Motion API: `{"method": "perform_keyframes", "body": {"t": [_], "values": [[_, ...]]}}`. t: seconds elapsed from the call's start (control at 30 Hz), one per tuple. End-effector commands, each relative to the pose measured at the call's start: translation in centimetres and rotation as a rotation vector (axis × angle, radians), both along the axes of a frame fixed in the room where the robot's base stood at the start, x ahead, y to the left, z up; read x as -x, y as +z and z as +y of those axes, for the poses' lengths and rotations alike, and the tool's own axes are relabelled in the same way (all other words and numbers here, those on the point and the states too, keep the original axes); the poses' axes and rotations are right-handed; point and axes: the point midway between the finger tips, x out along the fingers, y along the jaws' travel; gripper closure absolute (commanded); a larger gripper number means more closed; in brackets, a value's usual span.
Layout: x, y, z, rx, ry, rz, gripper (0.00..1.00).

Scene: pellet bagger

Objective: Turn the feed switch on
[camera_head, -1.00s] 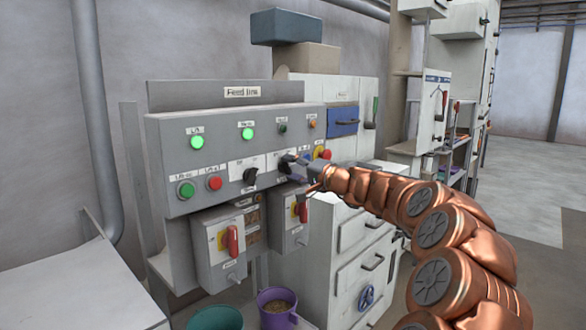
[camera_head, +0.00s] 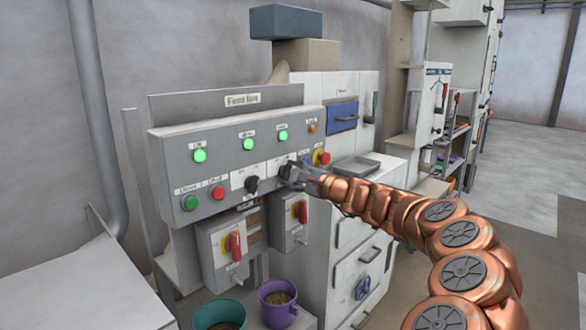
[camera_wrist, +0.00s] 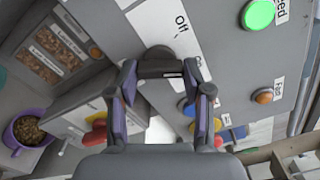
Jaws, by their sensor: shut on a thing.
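The feed switch is a dark rotary knob on the grey "Feed line" panel (camera_head: 232,148). My gripper (camera_head: 293,175) reaches it from the right and hides much of it. In the wrist view the knob (camera_wrist: 160,57) sits between the fingertips of my gripper (camera_wrist: 163,75), which are shut on it. The white plate beside it reads "Off" and a second word partly covered by a finger. The lamp labelled "Feed" (camera_wrist: 258,15) glows green. In the head view this lamp (camera_head: 283,136) is the rightmost of three lit green lamps.
Another dark knob (camera_head: 251,184) is just left of my gripper. A red button on yellow (camera_head: 322,158) is close to its right. Switch boxes with red handles (camera_head: 235,246) hang below. A purple bucket (camera_head: 277,310) and a teal bucket (camera_head: 219,312) stand underneath.

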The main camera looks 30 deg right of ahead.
Motion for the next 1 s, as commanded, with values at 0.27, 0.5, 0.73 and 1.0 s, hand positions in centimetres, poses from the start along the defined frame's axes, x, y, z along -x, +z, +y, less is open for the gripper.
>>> {"method": "perform_keyframes", "body": {"t": [0.27, 0.5, 0.73, 1.0], "values": [[-0.02, -0.04, 0.05, -0.059, 0.001, 0.016, 0.85], [-0.01, -0.11, 0.04, -0.068, 0.001, 0.016, 0.85], [-0.01, -0.10, 0.03, -0.068, 0.001, 0.016, 0.47], [0.00, -0.05, 0.01, -0.067, 0.001, 0.015, 0.25]]}}
